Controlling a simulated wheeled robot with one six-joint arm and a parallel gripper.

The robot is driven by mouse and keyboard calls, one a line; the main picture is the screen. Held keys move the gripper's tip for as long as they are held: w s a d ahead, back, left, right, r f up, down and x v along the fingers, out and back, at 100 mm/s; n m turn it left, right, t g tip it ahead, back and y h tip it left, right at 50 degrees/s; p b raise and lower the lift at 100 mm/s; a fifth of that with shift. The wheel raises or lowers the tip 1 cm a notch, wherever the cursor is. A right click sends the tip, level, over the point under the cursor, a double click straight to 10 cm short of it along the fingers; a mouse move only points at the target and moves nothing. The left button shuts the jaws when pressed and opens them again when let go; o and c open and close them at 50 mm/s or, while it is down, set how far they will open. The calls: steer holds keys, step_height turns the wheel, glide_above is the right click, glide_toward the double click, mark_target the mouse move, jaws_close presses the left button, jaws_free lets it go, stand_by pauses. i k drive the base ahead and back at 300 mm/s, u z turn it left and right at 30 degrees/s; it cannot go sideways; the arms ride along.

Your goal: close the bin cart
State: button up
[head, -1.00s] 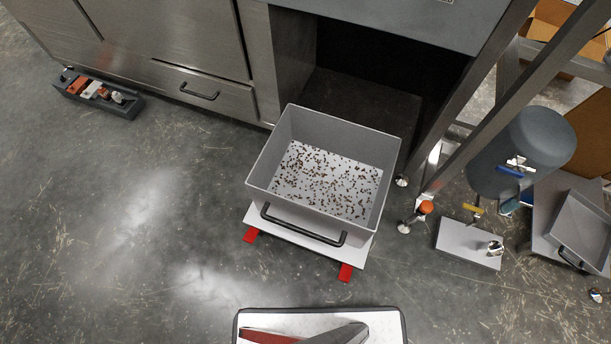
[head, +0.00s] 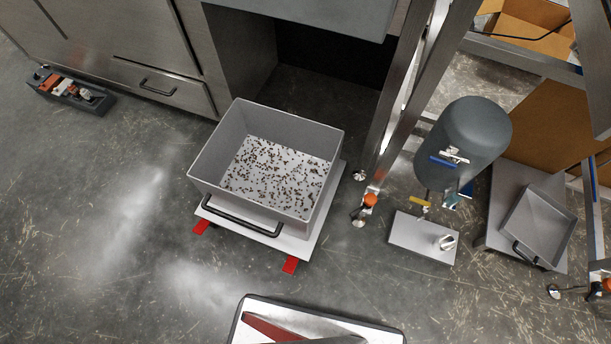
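The bin cart is a grey open-topped bin (head: 318,178) on a pale flat base (head: 262,236), with a black bar handle (head: 240,216) on its near side. Small brown bits lie scattered over the bin's white floor. Two red tabs (head: 203,227) stick out from under the front of the base. The cart stands on the floor in front of a dark open bay (head: 325,95) in the steel machine, mostly outside it. My gripper is not in view.
A steel cabinet front (head: 125,45) stands at the left, with a tool tray (head: 72,92) on the floor before it. Right of the cart are a machine leg with an orange knob (head: 370,199), a grey tank (head: 465,145) and a shallow tray (head: 540,225). Floor left of the cart is clear.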

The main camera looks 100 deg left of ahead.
mark_target(269, 177)
steer(key=i, duration=0.6)
steer(key=u, duration=4.7)
steer(key=i, duration=0.45)
steer(key=k, duration=1.25)
steer(key=z, duration=0.8)
steer(key=i, duration=1)
